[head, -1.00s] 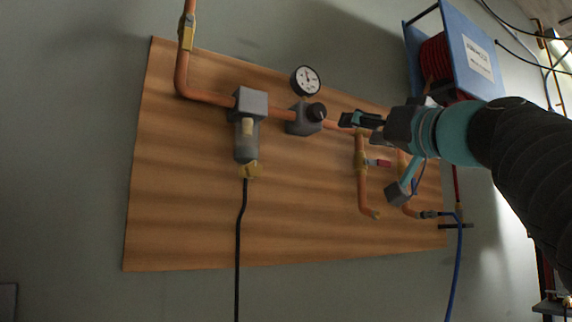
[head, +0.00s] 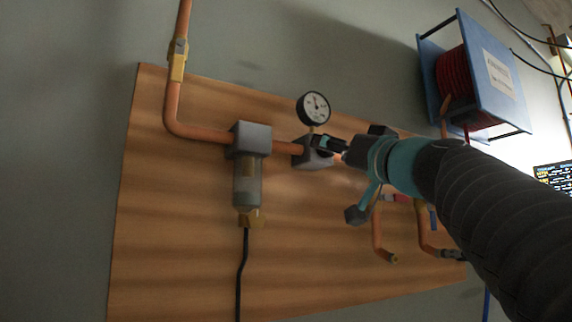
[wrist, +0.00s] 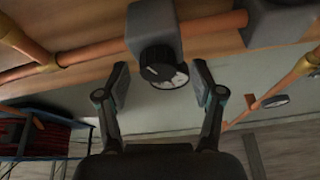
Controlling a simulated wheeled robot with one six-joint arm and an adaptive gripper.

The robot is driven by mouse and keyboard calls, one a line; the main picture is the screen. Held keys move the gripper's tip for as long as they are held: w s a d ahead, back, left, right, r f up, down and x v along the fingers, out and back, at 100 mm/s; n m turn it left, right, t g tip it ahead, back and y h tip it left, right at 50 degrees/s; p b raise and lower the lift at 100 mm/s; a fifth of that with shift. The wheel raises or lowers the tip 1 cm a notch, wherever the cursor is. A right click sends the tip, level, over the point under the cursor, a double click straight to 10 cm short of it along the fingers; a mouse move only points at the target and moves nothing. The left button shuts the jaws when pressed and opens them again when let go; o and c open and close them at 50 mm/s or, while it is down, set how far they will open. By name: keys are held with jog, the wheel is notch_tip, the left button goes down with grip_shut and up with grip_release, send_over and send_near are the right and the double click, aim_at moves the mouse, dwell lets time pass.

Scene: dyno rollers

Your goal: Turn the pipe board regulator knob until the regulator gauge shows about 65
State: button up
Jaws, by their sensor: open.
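The regulator is a grey block (head: 312,160) on the copper pipe of the wooden board; in the wrist view the block (wrist: 153,22) is at the top centre. Its black round knob (wrist: 157,62) faces the wrist camera and lies between and just beyond my fingers. In the head view my gripper covers the knob. The white-faced regulator gauge (head: 314,107) sits above the block; its needle reading is too small to tell. Part of the gauge (wrist: 176,78) shows behind the knob in the wrist view. My gripper (wrist: 162,86) is open, one finger each side of the knob, with gaps visible.
A grey filter with a clear bowl (head: 246,180) hangs left of the regulator. Branch pipes with valves (head: 380,225) are to the right, behind my arm. A blue hose reel (head: 490,75) hangs at upper right. Wall left of the board is clear.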

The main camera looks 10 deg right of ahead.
jog(key=shift+w+a+r, duration=0.15)
jog(key=shift+w+r, duration=0.05)
jog(key=shift+w, duration=0.3)
jog(key=c, duration=1.1)
jog(key=shift+d+n+g+y+b, duration=0.15)
jog(key=shift+n+y+b, duration=0.2)
jog(key=shift+n+b, duration=0.6)
jog(key=shift+d+n+g+y+b, duration=0.15)
jog(key=shift+n+y+b, duration=0.35)
jog(key=shift+b, duration=0.75)
jog(key=shift+c, duration=0.2)
jog(key=shift+a+n, duration=0.15)
jog(key=shift+n, duration=0.1)
